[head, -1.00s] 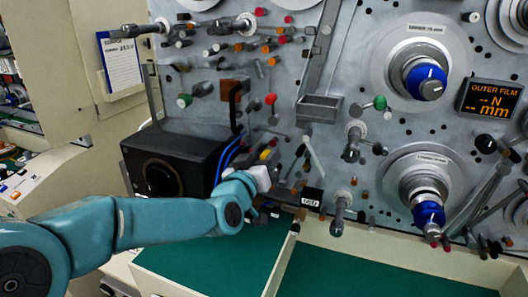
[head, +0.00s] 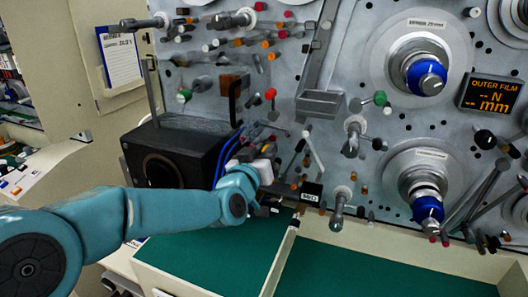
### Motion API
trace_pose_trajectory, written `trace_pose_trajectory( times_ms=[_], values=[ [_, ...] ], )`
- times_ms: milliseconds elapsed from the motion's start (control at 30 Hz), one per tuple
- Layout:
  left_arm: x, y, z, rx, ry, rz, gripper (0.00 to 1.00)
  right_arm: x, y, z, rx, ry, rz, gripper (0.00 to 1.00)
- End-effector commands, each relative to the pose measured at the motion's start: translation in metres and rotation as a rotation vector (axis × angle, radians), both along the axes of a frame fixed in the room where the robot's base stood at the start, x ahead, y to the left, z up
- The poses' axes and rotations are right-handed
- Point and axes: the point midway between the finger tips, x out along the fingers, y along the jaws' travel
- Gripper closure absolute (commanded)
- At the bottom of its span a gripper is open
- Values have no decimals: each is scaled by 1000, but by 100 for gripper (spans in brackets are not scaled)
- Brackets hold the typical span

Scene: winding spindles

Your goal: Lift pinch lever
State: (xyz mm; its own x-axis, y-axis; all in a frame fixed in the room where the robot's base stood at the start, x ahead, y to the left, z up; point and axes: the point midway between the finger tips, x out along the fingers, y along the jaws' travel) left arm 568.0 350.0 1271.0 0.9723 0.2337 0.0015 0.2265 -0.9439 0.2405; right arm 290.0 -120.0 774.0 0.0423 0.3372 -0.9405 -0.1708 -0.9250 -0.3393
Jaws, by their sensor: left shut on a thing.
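My left arm comes in from the lower left, and its gripper (head: 278,197) is at the lower part of the grey machine panel, just right of the black box. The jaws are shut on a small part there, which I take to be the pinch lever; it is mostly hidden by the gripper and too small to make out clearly. A small black label block (head: 311,193) is just right of the jaws. A thin pale lever (head: 313,151) slants down the panel above it. My right gripper is not in view.
A black box (head: 190,143) with a round opening stands left of the gripper, with blue cables beside it. Metal rods and rollers (head: 339,208) stick out of the panel to the right. A green surface (head: 380,275) below is clear. Blue-knobbed spindles (head: 427,76) are at right.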

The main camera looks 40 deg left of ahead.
Motion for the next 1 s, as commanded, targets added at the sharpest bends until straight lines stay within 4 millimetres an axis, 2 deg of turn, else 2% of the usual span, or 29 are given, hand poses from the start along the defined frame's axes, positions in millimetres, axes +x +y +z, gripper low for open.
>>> trace_pose_trajectory(
  times_ms=[467,1000],
  values=[
    [6,-23,2,369,94,-4,100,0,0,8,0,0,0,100],
    [11,-45,-6,771,189,-4,100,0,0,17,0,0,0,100]
  ],
)
